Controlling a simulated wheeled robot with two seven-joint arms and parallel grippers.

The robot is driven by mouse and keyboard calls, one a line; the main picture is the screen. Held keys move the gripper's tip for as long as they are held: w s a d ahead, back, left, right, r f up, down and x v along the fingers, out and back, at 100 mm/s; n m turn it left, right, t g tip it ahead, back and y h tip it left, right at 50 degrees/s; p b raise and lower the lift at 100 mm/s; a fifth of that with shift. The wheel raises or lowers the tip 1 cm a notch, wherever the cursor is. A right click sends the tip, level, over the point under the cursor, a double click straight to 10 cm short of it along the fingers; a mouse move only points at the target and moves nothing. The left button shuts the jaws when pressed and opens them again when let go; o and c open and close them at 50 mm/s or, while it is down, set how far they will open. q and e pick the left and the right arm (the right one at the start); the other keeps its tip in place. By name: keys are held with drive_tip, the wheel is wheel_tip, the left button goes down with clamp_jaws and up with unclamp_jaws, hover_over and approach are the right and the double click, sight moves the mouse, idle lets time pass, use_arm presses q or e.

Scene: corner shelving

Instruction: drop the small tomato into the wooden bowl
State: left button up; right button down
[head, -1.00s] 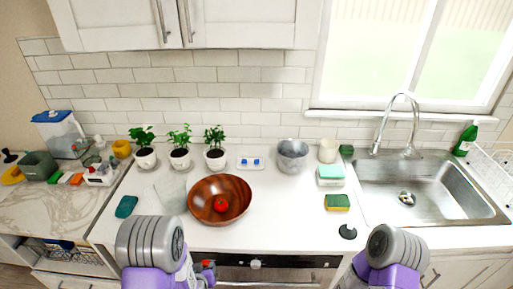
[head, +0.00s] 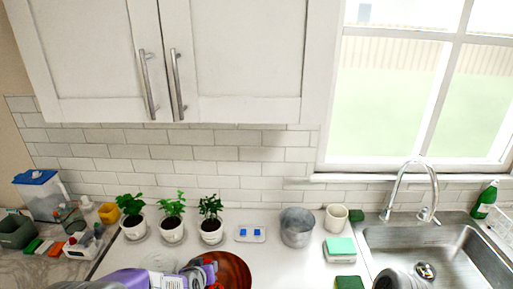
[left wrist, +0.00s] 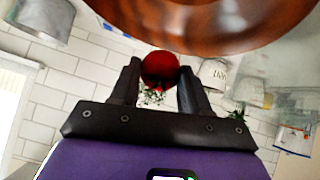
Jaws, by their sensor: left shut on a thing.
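The small red tomato (left wrist: 160,69) sits between the two dark fingers of my left gripper (left wrist: 158,82) in the left wrist view, and the gripper is shut on it. The wooden bowl (left wrist: 220,42) is reddish brown and fills the top of that view, close to the tomato. In the head view the bowl (head: 236,272) is cut off by the bottom edge. My left gripper (head: 210,268) overlaps its left side there. I cannot tell whether the tomato is over the bowl or beside it. My right gripper is out of view.
Three potted plants (head: 171,221) stand behind the bowl along the tiled wall. Cabinets (head: 235,60) hang above.

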use_arm(q)
drive_tip(key=shift+s+f+b, duration=0.15)
drive_tip(key=shift+f+b, duration=0.2)
drive_tip(key=shift+f, duration=0.05)
wheel_tip(320, 180, down, 5)
drive_tip(key=b, duration=0.4)
drive_tip(key=shift+s+f+b, duration=0.1)
drive_tip(key=shift+b, duration=0.25)
drive_tip(key=o, duration=1.1)
drive_tip(key=p+v, duration=0.2)
drive_tip(key=v, duration=0.5)
drive_tip(key=shift+s+r+p, duration=0.2)
drive_tip(key=shift+r+p, duration=0.1)
drive_tip(key=shift+p, duration=0.05)
